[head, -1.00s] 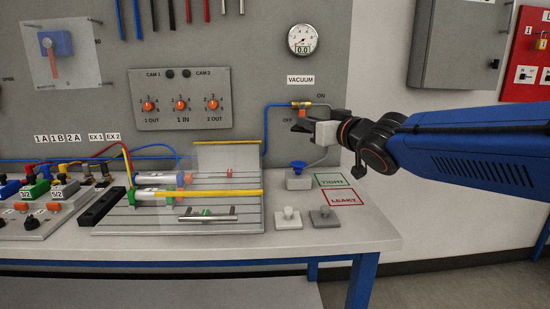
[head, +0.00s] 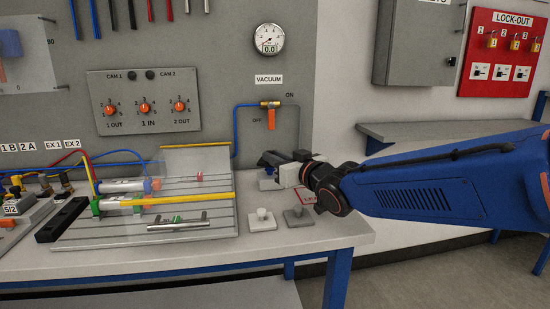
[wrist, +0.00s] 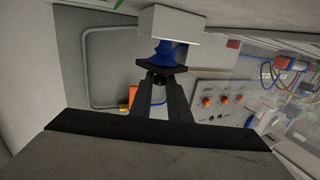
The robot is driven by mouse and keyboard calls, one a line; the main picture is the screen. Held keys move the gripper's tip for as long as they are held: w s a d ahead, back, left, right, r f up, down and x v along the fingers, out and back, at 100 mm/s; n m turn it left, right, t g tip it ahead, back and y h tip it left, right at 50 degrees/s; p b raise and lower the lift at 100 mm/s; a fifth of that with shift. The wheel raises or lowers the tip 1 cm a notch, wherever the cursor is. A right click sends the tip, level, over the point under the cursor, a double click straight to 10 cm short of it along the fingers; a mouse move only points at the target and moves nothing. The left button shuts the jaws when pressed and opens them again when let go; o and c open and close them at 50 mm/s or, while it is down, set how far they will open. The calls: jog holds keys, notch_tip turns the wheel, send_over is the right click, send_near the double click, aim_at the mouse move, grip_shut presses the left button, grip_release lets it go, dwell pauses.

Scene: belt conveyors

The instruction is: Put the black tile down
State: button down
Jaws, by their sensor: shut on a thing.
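My gripper (head: 270,160) is at the vacuum stand (head: 268,184) at the back right of the bench. In the wrist view its dark fingers (wrist: 160,84) are closed on a small dark part at the black tile (wrist: 147,67), a thin dark plate. The blue suction cup (wrist: 162,50) on its pale block (wrist: 170,24) lines up with the plate and appears to touch it. Whether the cup bears the tile cannot be told. In the head view the gripper mostly hides the tile and cup.
A white knobbed tile (head: 262,220) and a grey one (head: 299,216) lie at the bench front. The red-outlined label (head: 308,197) is partly hidden by my gripper. The valve's orange handle (head: 271,119) hangs down behind. The fixture plate (head: 150,236) lies left.

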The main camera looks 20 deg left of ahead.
jog(key=c, duration=1.7)
grip_release()
jog(key=shift+o, duration=0.2)
jog(key=shift+r, duration=0.1)
jog(key=v, duration=1.2)
jog(key=shift+d, duration=0.1)
